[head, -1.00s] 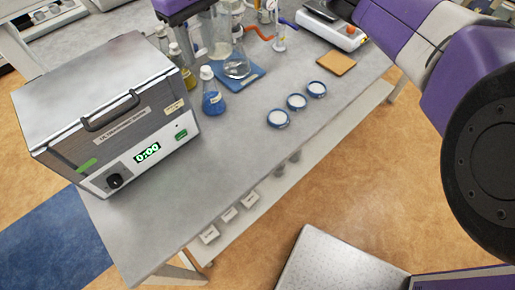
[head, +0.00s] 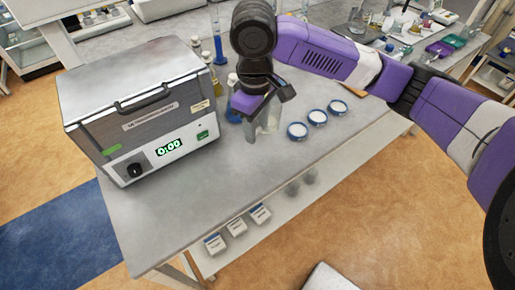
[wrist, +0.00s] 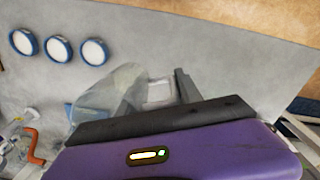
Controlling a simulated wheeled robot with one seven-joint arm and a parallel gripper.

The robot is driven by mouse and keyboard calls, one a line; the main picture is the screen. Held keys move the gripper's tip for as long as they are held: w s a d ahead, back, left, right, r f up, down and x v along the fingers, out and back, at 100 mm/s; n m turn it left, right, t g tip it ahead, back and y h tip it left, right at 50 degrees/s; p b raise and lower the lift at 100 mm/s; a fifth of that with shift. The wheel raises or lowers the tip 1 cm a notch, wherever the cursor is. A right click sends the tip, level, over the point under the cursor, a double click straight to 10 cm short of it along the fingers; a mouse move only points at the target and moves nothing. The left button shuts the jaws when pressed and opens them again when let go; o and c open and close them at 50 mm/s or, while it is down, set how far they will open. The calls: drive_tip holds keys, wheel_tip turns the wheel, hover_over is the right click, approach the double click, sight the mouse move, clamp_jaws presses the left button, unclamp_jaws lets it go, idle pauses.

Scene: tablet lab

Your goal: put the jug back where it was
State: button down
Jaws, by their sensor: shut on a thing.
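The clear glass jug (head: 270,119) is at my gripper (head: 266,112) over the grey bench, left of the white dishes in the head view. My gripper is shut on it; fingers and wrist cover much of it. In the wrist view the jug (wrist: 112,88) shows as a pale see-through shape beside the dark finger. I cannot tell whether its base touches the bench. A blue mat (wrist: 72,112) shows only as a small patch behind the jug in the wrist view.
A grey heating box (head: 142,115) stands at the bench's left. A blue-filled flask (head: 232,111) is close left of my gripper. Three blue-rimmed dishes (head: 317,118) sit to the right. A blue-based cylinder (head: 217,45) stands behind. The bench's front middle is clear.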

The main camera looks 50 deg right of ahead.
wheel_tip(320, 180, down, 9)
drive_tip(key=shift+f, duration=0.2)
idle(0.3)
drive_tip(key=shift+f, duration=0.1)
drive_tip(key=c, duration=0.8)
unclamp_jaws()
